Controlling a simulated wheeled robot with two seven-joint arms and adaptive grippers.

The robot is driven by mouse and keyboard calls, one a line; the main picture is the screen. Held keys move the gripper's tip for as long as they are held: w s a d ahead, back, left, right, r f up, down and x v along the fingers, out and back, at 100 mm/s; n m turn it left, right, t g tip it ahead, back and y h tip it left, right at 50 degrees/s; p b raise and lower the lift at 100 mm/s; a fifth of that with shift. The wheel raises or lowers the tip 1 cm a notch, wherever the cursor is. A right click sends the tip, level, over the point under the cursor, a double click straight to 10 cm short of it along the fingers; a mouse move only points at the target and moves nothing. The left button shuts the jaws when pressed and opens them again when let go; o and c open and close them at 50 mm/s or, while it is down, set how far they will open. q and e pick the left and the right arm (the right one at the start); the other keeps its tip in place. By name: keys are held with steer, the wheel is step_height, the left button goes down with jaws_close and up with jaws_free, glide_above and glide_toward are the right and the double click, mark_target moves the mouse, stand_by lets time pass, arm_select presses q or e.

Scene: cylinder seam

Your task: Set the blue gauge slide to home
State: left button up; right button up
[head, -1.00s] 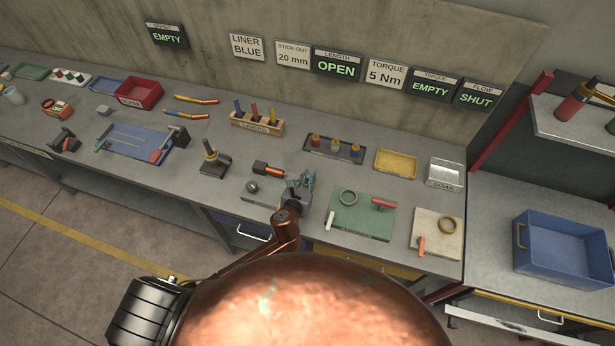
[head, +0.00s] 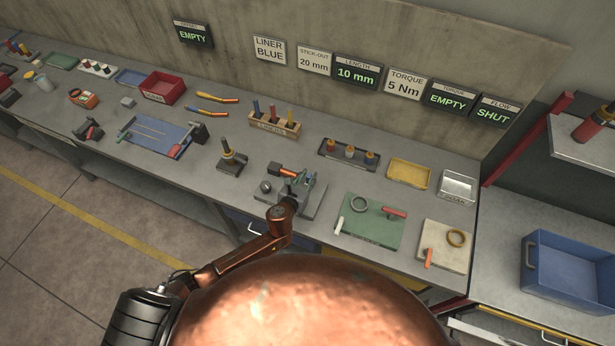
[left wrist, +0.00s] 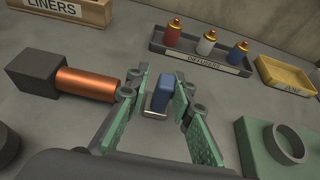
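The blue gauge slide (left wrist: 163,97) stands between the fingers of my left gripper (left wrist: 163,88) in the left wrist view. The green finger pads are spread on either side of it, with narrow gaps showing. In the head view my left gripper (head: 301,184) is low over the grey gauge plate, beside the orange cylinder (head: 285,172). In the left wrist view the cylinder (left wrist: 88,85) sticks out of a dark block (left wrist: 38,75), left of the fingers. The LENGTH display (head: 357,73) reads 10 mm. My right gripper is not in view.
A green mat (head: 372,236) with a ring and a red-handled tool lies right of the gauge. The diffuser tray (head: 329,152) and liner rack (head: 264,126) stand behind it. A post on a dark base (head: 232,163) stands to the left.

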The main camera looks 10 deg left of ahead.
arm_select(q)
steer(key=shift+o, duration=0.9)
steer(key=shift+s, duration=0.1)
steer(key=v, duration=1.1)
steer(key=shift+s+a+r, duration=0.1)
steer(key=shift+s+r, duration=0.15)
steer(key=shift+s, duration=0.1)
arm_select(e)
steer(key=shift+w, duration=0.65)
